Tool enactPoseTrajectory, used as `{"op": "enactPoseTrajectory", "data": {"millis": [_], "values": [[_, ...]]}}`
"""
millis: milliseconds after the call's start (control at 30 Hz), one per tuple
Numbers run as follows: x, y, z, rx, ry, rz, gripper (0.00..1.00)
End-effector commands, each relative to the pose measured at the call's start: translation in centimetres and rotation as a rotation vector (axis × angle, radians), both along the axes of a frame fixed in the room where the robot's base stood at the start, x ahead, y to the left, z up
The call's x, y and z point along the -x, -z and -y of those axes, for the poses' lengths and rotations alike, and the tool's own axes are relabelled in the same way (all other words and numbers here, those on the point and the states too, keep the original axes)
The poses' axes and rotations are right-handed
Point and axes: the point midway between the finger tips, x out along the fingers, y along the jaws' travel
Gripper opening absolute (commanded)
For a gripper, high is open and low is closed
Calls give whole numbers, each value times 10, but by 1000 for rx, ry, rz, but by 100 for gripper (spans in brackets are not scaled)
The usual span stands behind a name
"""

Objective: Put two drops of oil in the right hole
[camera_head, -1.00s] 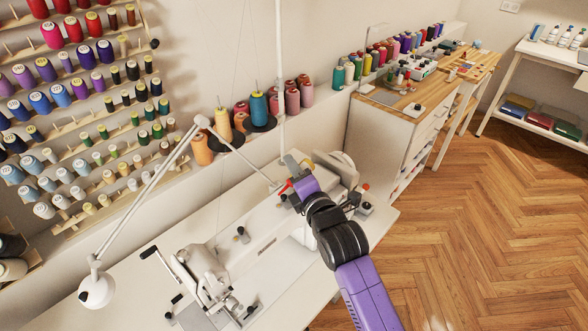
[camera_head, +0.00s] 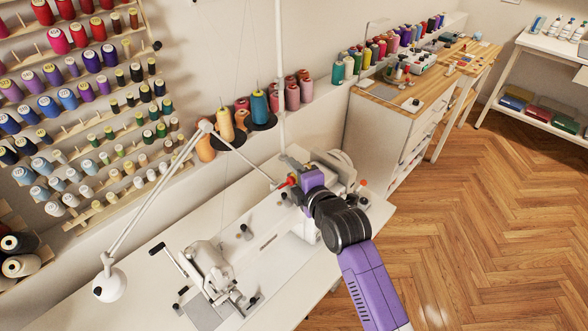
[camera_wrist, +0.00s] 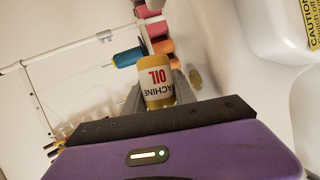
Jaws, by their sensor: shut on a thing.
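The yellow oil bottle, labelled "MACHINE OIL" (camera_wrist: 158,90), sits between the fingers of my gripper (camera_wrist: 155,100) in the wrist view, its label upside down. In the head view my gripper (camera_head: 290,178) is above the back right part of the white sewing machine (camera_head: 262,213), with a small red tip (camera_head: 287,182) beside it. I cannot make out any oil hole in either view. My arm hides part of the machine's right end.
A white lamp (camera_head: 110,285) with a long arm stands on the left of the sewing table (camera_head: 150,293). Thread cones (camera_head: 258,107) stand behind the machine. A spool rack (camera_head: 80,90) covers the left wall. The wooden floor (camera_head: 480,230) at right is clear.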

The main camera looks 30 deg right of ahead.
Motion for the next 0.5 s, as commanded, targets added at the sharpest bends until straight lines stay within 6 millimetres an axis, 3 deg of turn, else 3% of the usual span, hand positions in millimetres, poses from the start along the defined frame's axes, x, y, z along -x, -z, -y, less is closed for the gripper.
{"op": "enactPoseTrajectory", "data": {"millis": [500], "values": [[3,-16,-9,-331,1,-107,0]]}}
